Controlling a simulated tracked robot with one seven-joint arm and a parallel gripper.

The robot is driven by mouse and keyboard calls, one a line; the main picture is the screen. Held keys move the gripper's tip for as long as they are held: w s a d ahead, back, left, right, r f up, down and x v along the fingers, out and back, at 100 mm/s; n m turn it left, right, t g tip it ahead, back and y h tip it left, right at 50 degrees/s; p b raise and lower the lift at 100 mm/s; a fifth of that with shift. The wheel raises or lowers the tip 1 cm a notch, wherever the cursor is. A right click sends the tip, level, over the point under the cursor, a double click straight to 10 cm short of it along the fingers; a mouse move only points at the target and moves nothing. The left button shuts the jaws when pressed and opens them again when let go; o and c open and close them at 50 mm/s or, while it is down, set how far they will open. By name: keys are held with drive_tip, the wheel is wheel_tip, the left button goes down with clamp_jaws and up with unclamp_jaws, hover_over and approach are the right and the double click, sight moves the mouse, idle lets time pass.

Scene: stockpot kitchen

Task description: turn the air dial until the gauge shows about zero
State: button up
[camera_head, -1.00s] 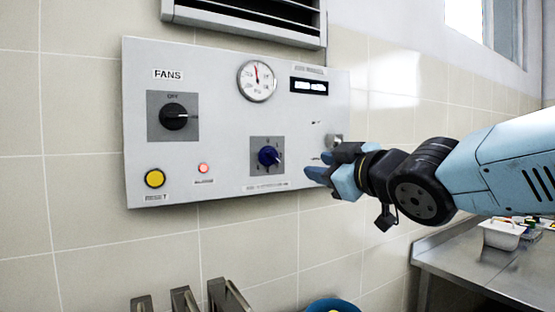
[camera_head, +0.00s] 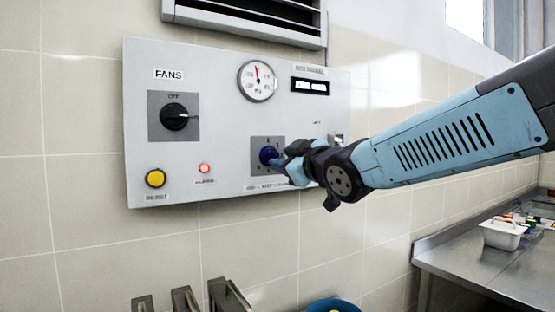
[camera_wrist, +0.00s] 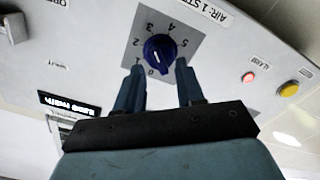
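The blue air dial (camera_head: 269,155) sits on a grey square plate low on the grey wall panel. The wrist view shows the dial (camera_wrist: 159,54) from close by, with numbers around it and a white mark on the knob. My gripper (camera_head: 283,158) is at the dial's right in the head view. In the wrist view my gripper (camera_wrist: 160,84) has its two blue fingers apart, one toward each side of the dial, with the dial just beyond the tips. I cannot tell whether they touch it. The round gauge (camera_head: 257,81) has a red needle pointing nearly straight up.
The panel also carries a black FANS knob (camera_head: 174,116), a yellow button (camera_head: 155,178), a red lamp (camera_head: 204,168) and a small display (camera_head: 310,86). A vent is above. A metal counter (camera_head: 480,272) with a white container (camera_head: 502,234) stands at right.

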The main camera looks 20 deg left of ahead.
sight(272, 156)
drive_tip(key=shift+x, duration=1.3)
drive_tip(key=shift+c, duration=0.3)
clamp_jaws()
